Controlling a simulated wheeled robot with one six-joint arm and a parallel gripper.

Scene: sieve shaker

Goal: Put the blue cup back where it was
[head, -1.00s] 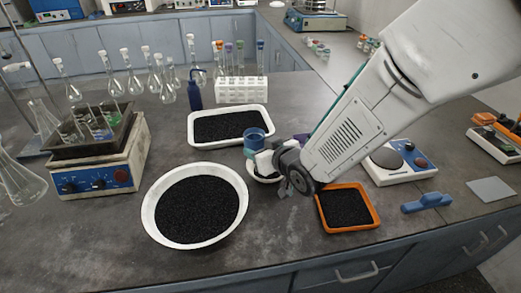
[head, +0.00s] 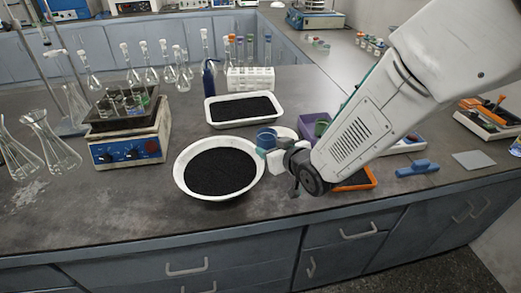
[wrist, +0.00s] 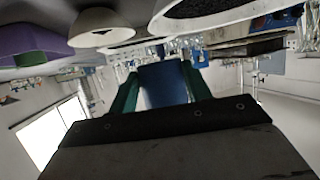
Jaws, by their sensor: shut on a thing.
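The blue cup (head: 267,138) is held up by my gripper (head: 268,148), beside the right rim of the large white bowl in the head view. In the wrist view the blue cup (wrist: 163,85) fills the space between the two green fingers of my gripper (wrist: 160,80), which is shut on it. The cup's underside and what lies directly below it cannot be made out. A small white bowl (head: 287,133) shows just behind and right of the cup; it also shows in the wrist view (wrist: 100,30).
The large white bowl (head: 179,180) and white tray (head: 210,118) hold black granules. A purple container (head: 308,130) and an orange tray (head: 369,177) are partly hidden by my arm. A hotplate (head: 100,152), flasks and a tube rack (head: 250,83) stand beyond.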

